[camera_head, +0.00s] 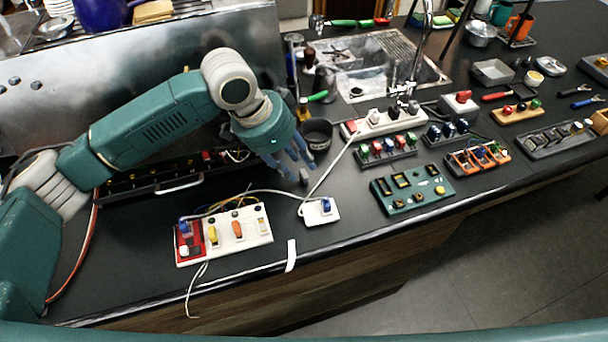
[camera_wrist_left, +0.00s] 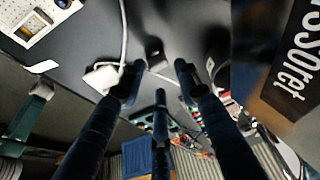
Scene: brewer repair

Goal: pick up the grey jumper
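A small dark grey block (camera_head: 304,177), which looks like the grey jumper, stands on the black counter just below my left gripper's fingertips. It also shows in the left wrist view (camera_wrist_left: 155,50), just beyond the fingers. My left gripper (camera_head: 292,160) reaches down from the left. Its three blue fingers are spread apart, and in the left wrist view the space between them (camera_wrist_left: 157,80) is empty. The fingers look apart from the block. My right gripper is in neither view.
A white box with a blue switch (camera_head: 320,210) sits close to the block, with a white cable beside it. A white-and-red panel (camera_head: 224,235) lies at lower left. A black cup (camera_head: 317,133) stands behind. A green board (camera_head: 411,187) lies to the right.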

